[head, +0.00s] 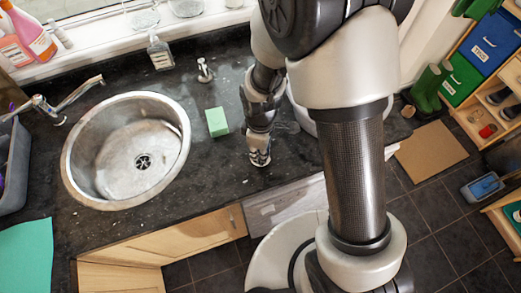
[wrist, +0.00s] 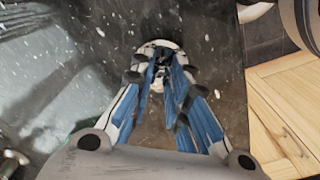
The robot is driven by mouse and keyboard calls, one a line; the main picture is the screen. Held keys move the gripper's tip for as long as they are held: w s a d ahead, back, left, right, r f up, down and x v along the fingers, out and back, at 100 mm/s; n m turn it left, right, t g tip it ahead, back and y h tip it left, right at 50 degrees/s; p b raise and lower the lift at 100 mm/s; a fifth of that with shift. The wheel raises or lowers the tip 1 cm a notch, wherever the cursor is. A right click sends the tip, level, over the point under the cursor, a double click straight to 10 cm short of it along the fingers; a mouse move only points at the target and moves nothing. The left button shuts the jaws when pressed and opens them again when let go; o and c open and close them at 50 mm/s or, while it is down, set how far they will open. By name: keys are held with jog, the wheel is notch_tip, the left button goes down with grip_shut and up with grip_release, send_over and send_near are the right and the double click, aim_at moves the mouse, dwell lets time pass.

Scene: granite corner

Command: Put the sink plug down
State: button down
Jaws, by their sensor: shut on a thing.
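My gripper (head: 260,150) points down over the dark granite counter, to the right of the round steel sink (head: 73,179) and the green sponge. In the wrist view, its blue-padded fingers (wrist: 162,85) are closed on the sink plug (wrist: 160,44), whose pale round rim shows past the fingertips. The fingers hide much of the plug. In the head view I cannot make the plug out clearly, nor tell whether it touches the counter. The sink's drain (head: 143,161) is uncovered.
The green sponge (head: 217,122) lies between sink and gripper. A small metal fitting (head: 204,70) and a clear bottle (head: 160,52) stand behind it. The tap (head: 60,105) is at the sink's left. A white round thing (head: 297,108) is partly behind my arm.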

jog(key=shift+f, duration=0.2)
jog(key=c, duration=1.5)
grip_release()
jog(key=shift+c, duration=0.2)
jog(key=shift+r, duration=0.15)
jog(key=s+d+r+m+t+p, duration=0.1)
jog(key=s+d+r+m+p, duration=0.15)
jog(key=r, duration=0.95)
jog(key=s+d+r+m+t+p, duration=0.1)
jog(key=d+r+m, duration=0.25)
jog(key=r, duration=0.85)
jog(key=s+d+r+m+t, duration=0.2)
jog(key=s+d+r+m, duration=0.3)
jog(key=s, duration=0.5)
notch_tip(320, 180, up, 2)
jog(key=m, duration=0.3)
jog(key=shift+r+t, duration=0.2)
jog(key=shift+t, duration=0.1)
